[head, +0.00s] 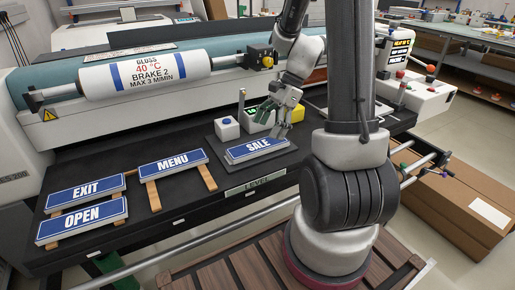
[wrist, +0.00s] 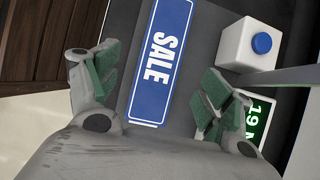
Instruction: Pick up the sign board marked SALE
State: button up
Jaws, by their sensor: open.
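The SALE sign board (head: 257,148) is a blue board with white letters and a white edge. It lies on a dark square plate (head: 284,152) on the black bench. In the wrist view the SALE sign (wrist: 160,60) runs lengthwise between the fingers. My gripper (head: 287,118) is above and just behind the sign in the head view. In the wrist view my gripper (wrist: 154,92) is open, with one green-padded finger on each side of the sign and gaps to both. Nothing is held. The sign's near end is close to the gripper's palm in the wrist view.
EXIT (head: 86,192), OPEN (head: 82,221) and MENU (head: 172,164) signs rest on wooden strips to the left. A white box with a blue button (wrist: 250,45) and a green display (wrist: 258,120) stand close to the right finger. A large roller (head: 146,75) is behind.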

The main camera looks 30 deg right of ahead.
aim_at(259, 145)
jog(key=x, duration=0.5)
jog(key=shift+w+a+f, duration=0.1)
jog(key=shift+a+f, duration=0.05)
jog(key=shift+f, duration=0.2)
jog(key=shift+c, duration=0.4)
